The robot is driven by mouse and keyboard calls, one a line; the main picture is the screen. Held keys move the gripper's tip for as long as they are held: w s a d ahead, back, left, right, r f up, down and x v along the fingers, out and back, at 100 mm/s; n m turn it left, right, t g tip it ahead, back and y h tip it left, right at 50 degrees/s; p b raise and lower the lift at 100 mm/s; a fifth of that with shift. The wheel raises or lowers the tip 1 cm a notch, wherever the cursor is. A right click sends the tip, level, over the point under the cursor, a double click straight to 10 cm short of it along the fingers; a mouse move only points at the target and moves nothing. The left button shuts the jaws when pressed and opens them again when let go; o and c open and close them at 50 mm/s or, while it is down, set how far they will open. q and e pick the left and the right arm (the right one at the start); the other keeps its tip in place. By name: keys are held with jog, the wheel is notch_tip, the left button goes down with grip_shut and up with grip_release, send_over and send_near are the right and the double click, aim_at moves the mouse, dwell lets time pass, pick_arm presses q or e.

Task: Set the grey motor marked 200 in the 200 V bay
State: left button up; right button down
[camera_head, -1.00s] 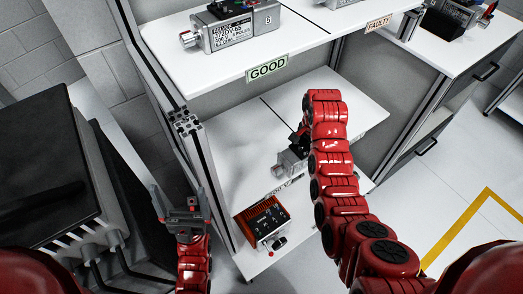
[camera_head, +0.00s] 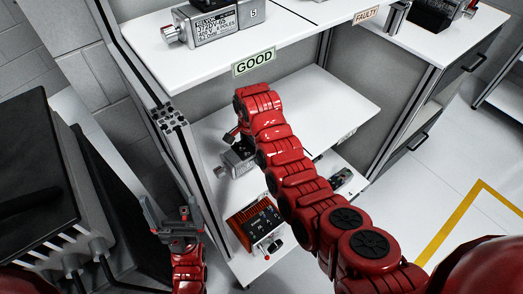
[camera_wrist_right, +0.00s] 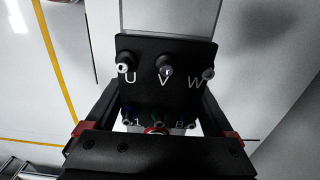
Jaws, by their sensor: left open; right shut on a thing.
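The grey motor (camera_head: 238,158) shows partly in the head view, at the left part of the lower white shelf, and my right arm hides the rest of it. Its marking is not readable. In the right wrist view, a black terminal plate lettered U, V, W (camera_wrist_right: 163,78) sits between the fingers of my right gripper (camera_wrist_right: 160,132), which is shut on the motor. Whether the motor touches the shelf is not clear. My left gripper (camera_head: 175,226) is open and empty, low at the left beside the shelf post. No 200 V label is readable.
An orange-and-black device (camera_head: 256,226) stands on the bottom shelf. Another small device (camera_head: 341,180) is right of my arm. A labelled motor (camera_head: 205,24) sits on the top shelf above the GOOD sign (camera_head: 254,63). An aluminium post (camera_head: 170,117) bounds the shelves at left.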

aim_at(249, 144)
jog(key=shift+w+a+r, duration=0.1)
jog(key=shift+a, duration=0.1)
jog(key=shift+a+f, duration=0.15)
jog(key=shift+f, duration=1.65)
jog(key=shift+f, duration=0.1)
grip_release()
jog(key=shift+r, duration=3.85)
